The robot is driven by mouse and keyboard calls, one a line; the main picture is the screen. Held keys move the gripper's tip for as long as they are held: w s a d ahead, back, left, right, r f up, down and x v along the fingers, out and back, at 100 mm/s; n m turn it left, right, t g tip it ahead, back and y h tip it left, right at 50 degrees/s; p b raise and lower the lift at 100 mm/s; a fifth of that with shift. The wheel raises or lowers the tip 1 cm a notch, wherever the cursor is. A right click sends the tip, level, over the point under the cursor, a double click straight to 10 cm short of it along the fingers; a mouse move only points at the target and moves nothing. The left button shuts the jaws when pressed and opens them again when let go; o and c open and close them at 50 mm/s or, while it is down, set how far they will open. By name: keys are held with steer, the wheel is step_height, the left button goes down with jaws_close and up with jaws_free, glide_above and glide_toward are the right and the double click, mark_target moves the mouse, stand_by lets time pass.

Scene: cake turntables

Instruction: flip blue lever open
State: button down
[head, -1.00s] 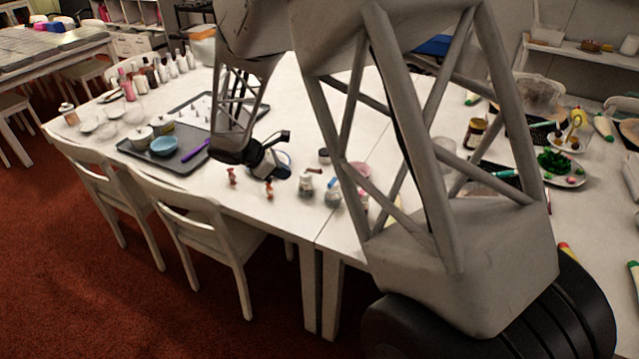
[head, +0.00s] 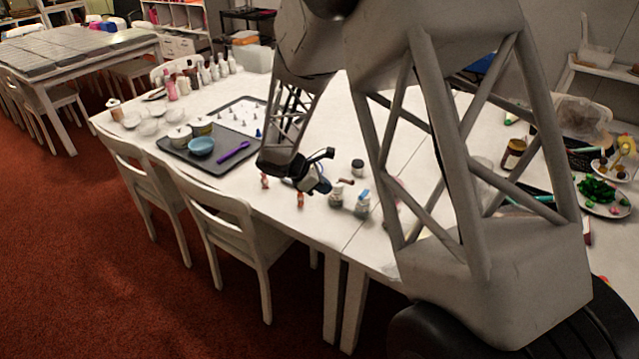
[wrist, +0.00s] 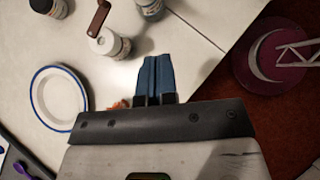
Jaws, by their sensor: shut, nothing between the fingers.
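My gripper (head: 322,188) is low over the white table near its front edge, beside two small jars. In the wrist view its two blue-grey fingers (wrist: 157,58) are together with nothing between them. I cannot make out a blue lever for certain. One jar (head: 362,205) has a light blue piece on top (head: 365,194). The other jar (head: 336,198) has a brown stick-like piece by its top; it also shows in the wrist view (wrist: 108,43), ahead and left of the fingertips and apart from them. A blue-rimmed white plate (wrist: 39,100) lies left of my gripper.
Small red figures (head: 265,181) stand near the table edge. A dark tray (head: 228,158) holds a blue bowl (head: 201,146) and a purple tool (head: 232,153). A dark-lidded jar (head: 357,168) stands behind the jars. White chairs (head: 235,222) line the front.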

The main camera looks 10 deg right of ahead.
mark_target(364, 193)
steer(key=d+f, duration=0.4)
steer(key=d, duration=0.4)
steer(key=shift+d+f, duration=0.2)
steer(key=shift+f, duration=0.05)
